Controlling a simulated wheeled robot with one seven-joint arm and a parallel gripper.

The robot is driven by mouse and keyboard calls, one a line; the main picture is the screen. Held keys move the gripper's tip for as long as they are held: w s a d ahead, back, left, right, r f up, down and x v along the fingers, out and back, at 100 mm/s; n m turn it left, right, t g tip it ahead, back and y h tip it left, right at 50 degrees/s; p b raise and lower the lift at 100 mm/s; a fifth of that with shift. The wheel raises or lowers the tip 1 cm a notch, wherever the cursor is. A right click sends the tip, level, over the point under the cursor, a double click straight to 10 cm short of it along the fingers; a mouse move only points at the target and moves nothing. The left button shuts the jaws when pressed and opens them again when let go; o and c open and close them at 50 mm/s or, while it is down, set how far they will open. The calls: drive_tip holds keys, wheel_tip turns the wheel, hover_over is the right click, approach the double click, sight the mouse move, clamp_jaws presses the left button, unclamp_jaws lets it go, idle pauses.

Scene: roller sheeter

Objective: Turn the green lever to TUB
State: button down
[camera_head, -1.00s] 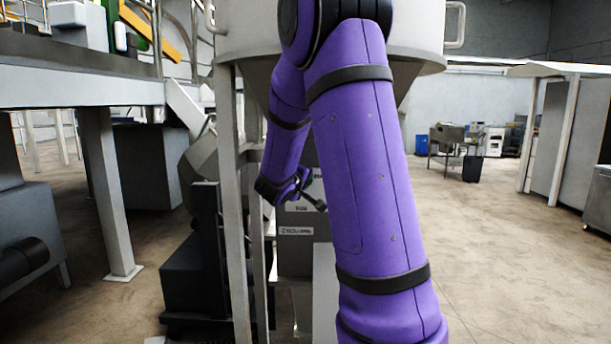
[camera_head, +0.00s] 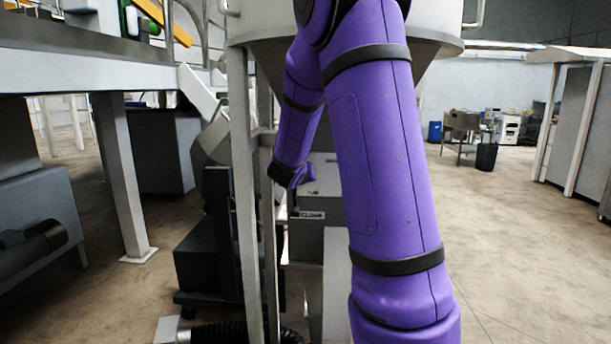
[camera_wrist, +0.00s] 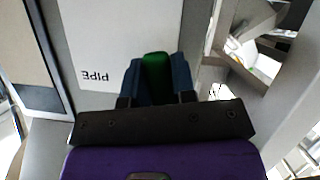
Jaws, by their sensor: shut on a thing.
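The green lever (camera_wrist: 155,66) shows in the wrist view between the two fingers of my gripper (camera_wrist: 157,80). The fingers are shut on it, one on each side. A grey panel with the label "PIPE" (camera_wrist: 96,76), upside down in this view, lies beside the lever. In the head view, a "TUB" label (camera_head: 313,191) sits on the grey box below the hopper, just right of my wrist. The lever's pivot and lower part are hidden by my gripper. The lever is not visible in the head view.
A grey frame leg (camera_head: 243,190) stands close to the left of my wrist, under the large hopper (camera_head: 440,25). A platform post (camera_head: 124,180) stands farther left. The floor (camera_head: 520,240) at the right is clear.

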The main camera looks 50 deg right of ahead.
drive_tip(key=shift+w+a+f+m+t+y, duration=0.1)
drive_tip(key=shift+w+a+m+t+y, duration=0.45)
drive_tip(key=shift+m, duration=0.35)
drive_tip(key=shift+w, duration=0.1)
drive_tip(key=c, duration=0.9)
unclamp_jaws()
drive_tip(key=shift+c, duration=0.2)
drive_tip(key=v, duration=1.1)
drive_tip(key=shift+w, duration=0.1)
